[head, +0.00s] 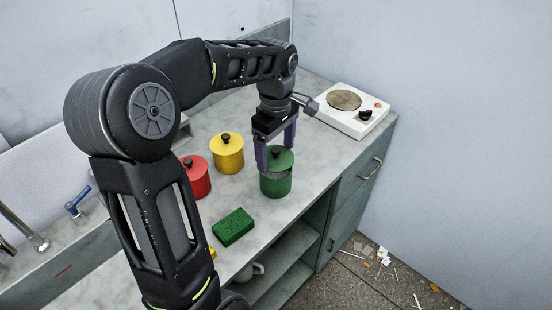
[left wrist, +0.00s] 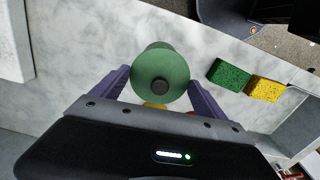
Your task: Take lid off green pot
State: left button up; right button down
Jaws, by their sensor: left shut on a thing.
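The green pot (head: 276,186) stands on the worktop near its front edge. Its round green lid (head: 281,158) has a black knob, which shows in the left wrist view (left wrist: 160,87). My left gripper (head: 276,158) points down with its purple fingers on opposite sides of the lid, shut on it. A greyish band shows between lid and pot body, so the lid looks slightly raised, though the exact gap is hard to judge. My right gripper is out of view.
A yellow pot (head: 228,155) and a red pot (head: 196,180) stand left of the green pot. A green sponge (head: 233,228) lies nearer. A white hot plate (head: 352,112) is at the back right. The worktop between sponge and green pot is clear.

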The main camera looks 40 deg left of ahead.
aim_at(276, 150)
pick_arm(q)
notch_tip(276, 150, up, 7)
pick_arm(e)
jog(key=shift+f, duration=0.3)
pick_arm(q)
jog(key=shift+f+b, duration=0.15)
jog(key=shift+b, duration=0.15)
